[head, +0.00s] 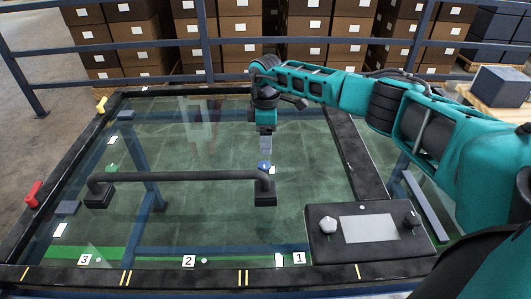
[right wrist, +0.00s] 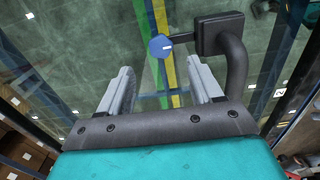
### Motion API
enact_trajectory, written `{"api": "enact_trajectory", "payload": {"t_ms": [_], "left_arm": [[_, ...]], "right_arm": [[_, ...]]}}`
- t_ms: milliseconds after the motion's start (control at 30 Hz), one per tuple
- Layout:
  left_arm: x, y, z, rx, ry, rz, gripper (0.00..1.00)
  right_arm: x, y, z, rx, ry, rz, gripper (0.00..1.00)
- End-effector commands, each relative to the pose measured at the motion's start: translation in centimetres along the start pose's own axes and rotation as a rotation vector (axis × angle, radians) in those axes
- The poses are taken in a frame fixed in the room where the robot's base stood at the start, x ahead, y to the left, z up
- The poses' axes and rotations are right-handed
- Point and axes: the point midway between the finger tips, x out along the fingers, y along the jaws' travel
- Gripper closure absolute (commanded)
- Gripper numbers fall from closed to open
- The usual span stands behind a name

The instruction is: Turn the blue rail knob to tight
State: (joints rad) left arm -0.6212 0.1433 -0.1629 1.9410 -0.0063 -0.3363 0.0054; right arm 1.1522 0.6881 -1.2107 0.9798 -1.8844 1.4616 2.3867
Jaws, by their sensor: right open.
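The blue rail knob (head: 264,166) sits at the right end of the black rail (head: 180,176), by its end block (head: 265,199). In the right wrist view the blue knob (right wrist: 158,48) has a short white mark and lies beyond the fingertips, between their lines. My right gripper (head: 265,150) points down just above and behind the knob in the head view. In the right wrist view its two grey fingers (right wrist: 162,86) are apart with nothing between them. No touch with the knob shows. My left gripper is not in view.
A black console (head: 367,252) with a screen, a white knob (head: 328,225) and a dark knob stands at front right. Red (head: 33,194) and yellow (head: 101,105) handles are on the left frame. The glass top is mostly clear.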

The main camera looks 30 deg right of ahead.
Motion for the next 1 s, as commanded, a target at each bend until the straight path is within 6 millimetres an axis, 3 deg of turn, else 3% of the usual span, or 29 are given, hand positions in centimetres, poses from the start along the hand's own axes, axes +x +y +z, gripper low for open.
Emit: {"api": "enact_trajectory", "payload": {"t_ms": [100,300,1000], "left_arm": [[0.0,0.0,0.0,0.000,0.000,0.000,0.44],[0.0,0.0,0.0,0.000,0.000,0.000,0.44],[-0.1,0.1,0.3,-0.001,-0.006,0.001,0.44]], "right_arm": [[-2.4,0.1,0.0,0.001,0.003,0.002,0.35],[-4.6,0.0,0.0,0.002,0.001,-0.001,0.35],[-4.9,0.0,0.0,0.001,0.000,-0.001,0.35]]}}
